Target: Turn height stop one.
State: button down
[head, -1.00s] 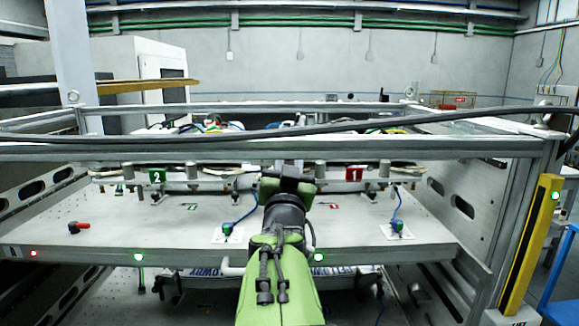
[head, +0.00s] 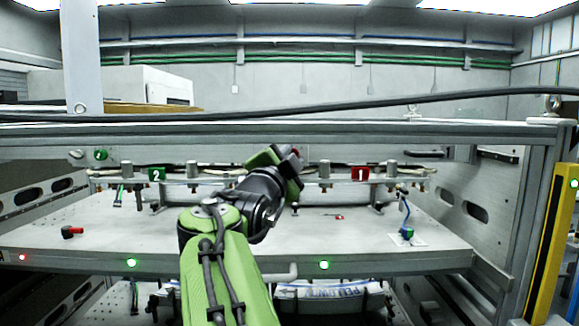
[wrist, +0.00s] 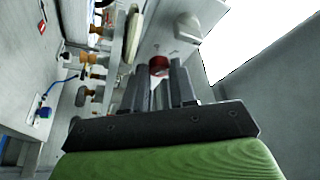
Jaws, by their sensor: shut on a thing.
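A red knob (wrist: 159,66) sits between my fingertips in the wrist view, beside a pale grey fitting (wrist: 187,27). I take it as height stop one; no label on it can be read. My gripper (wrist: 158,84) is shut on the knob. In the head view my gripper (head: 294,155) is raised and tilted to the right, just under the front crossbeam, and only a bit of red (head: 296,153) shows at its tips. The red "1" sign (head: 360,174) is to its right. The fingers hide most of the knob, and its turn angle cannot be told.
A green knob (head: 100,154) is at the left, near the green "2" sign (head: 157,175). The front crossbeam (head: 450,137) runs close above my gripper. Below lies a grey table plate (head: 150,238) with a red-handled part (head: 72,231). A yellow post (head: 553,240) stands right.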

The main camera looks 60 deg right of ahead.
jog(key=shift+m, duration=0.4)
jog(key=c, duration=0.9)
grip_release()
jog(key=b+v, duration=0.2)
jog(key=v, duration=1.3)
jog(key=shift+a+b, duration=0.35)
jog(key=shift+a, duration=0.1)
jog(key=shift+r, duration=0.15)
